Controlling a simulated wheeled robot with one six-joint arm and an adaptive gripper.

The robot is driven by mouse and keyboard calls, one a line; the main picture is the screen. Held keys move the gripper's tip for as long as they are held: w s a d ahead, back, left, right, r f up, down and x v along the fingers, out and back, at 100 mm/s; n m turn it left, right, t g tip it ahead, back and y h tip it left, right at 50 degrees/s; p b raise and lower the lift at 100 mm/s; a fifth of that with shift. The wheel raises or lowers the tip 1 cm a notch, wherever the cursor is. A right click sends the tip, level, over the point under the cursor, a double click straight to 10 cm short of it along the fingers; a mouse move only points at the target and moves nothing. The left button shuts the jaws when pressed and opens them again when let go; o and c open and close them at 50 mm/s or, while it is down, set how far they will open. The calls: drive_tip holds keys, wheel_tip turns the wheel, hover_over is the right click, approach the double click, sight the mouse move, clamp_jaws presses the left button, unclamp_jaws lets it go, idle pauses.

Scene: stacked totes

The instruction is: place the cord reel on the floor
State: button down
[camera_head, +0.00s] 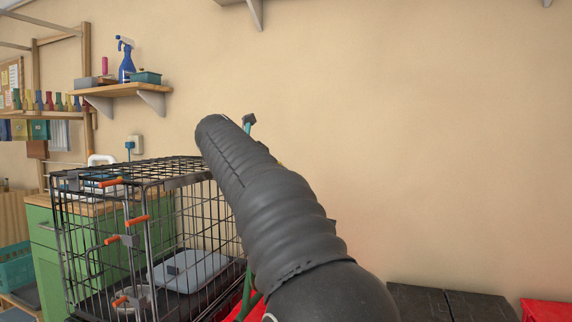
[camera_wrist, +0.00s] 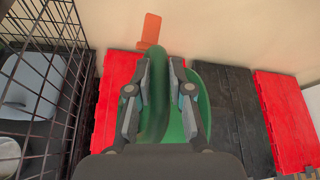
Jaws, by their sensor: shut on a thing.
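The cord reel is green, with one rounded flange (camera_wrist: 156,110) between my fingers and another green disc part to the right of the right finger in the wrist view. My gripper (camera_wrist: 161,64) is shut on the reel, its two fingers on either side of the green rim. My palm hides the near part of the reel. In the head view my dark arm covers most of the gripper and reel; only slim green bits show beside it. The floor beneath is not clearly seen.
A black wire crate (camera_head: 150,230) with orange latches stands left, close to my arm; it also shows in the wrist view (camera_wrist: 45,75). Red (camera_wrist: 290,115) and black (camera_wrist: 235,110) tote lids lie below the reel. An orange piece (camera_wrist: 149,30) shows beyond the fingertips. A wall stands behind.

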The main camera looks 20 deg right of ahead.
wheel_tip(320, 180, down, 6)
drive_tip(key=w+a+b, duration=0.1)
drive_tip(key=w+a, duration=0.1)
drive_tip(key=shift+w+f, duration=0.15)
drive_tip(key=shift+w, duration=0.25)
drive_tip(key=c, duration=1.4)
unclamp_jaws()
drive_tip(key=shift+f+b, duration=0.3)
drive_tip(key=o, duration=0.3)
drive_tip(key=shift+w+d, duration=0.1)
drive_tip(key=shift+w, duration=0.05)
drive_tip(key=shift+o, duration=0.2)
drive_tip(key=shift+r, duration=0.3)
drive_tip(key=shift+a+r, duration=0.15)
drive_tip(key=shift+a, duration=0.05)
drive_tip(key=v, duration=1.2)
drive_tip(key=shift+p, duration=0.4)
